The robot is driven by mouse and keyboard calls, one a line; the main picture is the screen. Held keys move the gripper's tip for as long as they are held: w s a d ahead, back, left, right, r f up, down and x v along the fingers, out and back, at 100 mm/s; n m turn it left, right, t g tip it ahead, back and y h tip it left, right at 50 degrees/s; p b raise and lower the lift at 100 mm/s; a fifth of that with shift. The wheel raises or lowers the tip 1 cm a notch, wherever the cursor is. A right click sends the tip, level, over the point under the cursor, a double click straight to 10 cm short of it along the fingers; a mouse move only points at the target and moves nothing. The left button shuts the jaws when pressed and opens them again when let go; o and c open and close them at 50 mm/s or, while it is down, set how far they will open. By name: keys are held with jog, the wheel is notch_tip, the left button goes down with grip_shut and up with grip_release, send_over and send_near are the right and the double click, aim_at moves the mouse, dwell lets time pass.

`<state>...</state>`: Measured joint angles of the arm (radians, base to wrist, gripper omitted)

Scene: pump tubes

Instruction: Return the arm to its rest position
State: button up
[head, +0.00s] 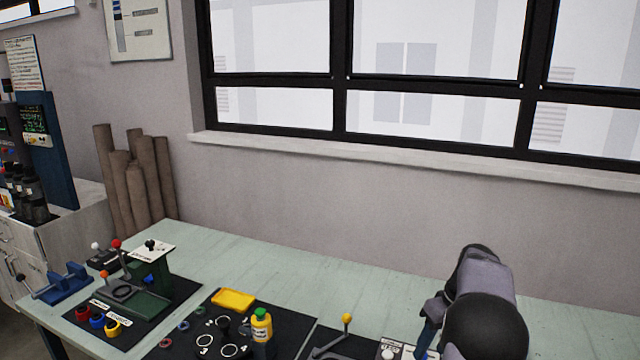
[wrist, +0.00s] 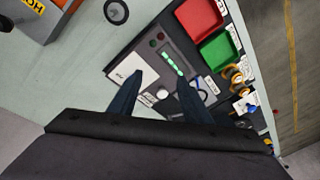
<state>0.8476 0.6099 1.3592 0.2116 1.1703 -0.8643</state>
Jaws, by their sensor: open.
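My arm rises at the lower right in the head view, folded over the bench. My gripper (wrist: 155,92) shows in the wrist view with its two dark blue fingers apart and nothing between them. The fingers are above a dark panel (wrist: 150,52) with a grey plate, a row of green marks and a white round knob (wrist: 163,94). In the head view a blue finger shows beside my arm, and its tip is mostly hidden.
A red tray (wrist: 199,22) and a green tray (wrist: 217,50) lie beside the panel. A yellow bottle (head: 261,328), a yellow dish (head: 233,300) and a yellow-knobbed lever (head: 347,318) stand on the bench (head: 300,270). A green lever fixture (head: 145,285) is at left. The bench's back strip is clear.

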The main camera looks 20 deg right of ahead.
jog(key=s+a+g, duration=0.1)
jog(key=a, duration=1.9)
jog(key=s+a+f+h+p, duration=0.1)
jog(key=s+a+f+p, duration=0.15)
jog(key=s+a, duration=1.1)
notch_tip(320, 180, down, 15)
jog(key=b, duration=1.5)
jog(key=shift+a+n+g, duration=0.2)
jog(key=shift+n+g, duration=0.2)
